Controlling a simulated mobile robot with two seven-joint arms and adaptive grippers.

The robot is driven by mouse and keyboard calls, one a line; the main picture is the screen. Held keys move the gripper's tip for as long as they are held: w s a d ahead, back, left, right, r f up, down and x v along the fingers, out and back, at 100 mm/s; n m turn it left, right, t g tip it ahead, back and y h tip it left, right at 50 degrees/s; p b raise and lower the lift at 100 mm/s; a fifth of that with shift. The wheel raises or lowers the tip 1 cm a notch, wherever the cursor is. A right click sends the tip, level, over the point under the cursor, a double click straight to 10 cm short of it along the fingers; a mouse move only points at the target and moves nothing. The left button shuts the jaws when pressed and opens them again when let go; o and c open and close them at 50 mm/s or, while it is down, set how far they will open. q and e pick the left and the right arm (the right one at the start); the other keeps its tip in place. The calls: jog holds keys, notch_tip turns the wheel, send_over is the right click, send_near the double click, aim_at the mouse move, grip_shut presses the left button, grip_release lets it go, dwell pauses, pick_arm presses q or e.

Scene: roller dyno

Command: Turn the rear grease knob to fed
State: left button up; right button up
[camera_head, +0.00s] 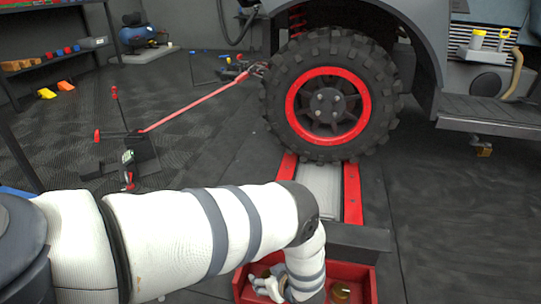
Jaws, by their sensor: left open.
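A red open-topped housing (361,280) stands at the front end of the roller bed, at the bottom of the view. A small round brass-coloured part (340,292) sits inside it on the right; it looks like a knob, but I cannot tell whether it is the rear grease knob or read its setting. My left arm comes in from the left and bends down over the housing. My left gripper (266,286) is open at the left part of the housing, and its wrist hides much of the inside. Contact there cannot be told. My right gripper is not in view.
A dark beam (352,238) crosses just behind the housing. A red strap (195,103) runs from the wheel area to a floor stand (130,150). The floor at right is clear.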

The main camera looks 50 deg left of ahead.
pick_arm(q)
jog(key=shift+c, duration=0.4)
jog(key=c, duration=1.1)
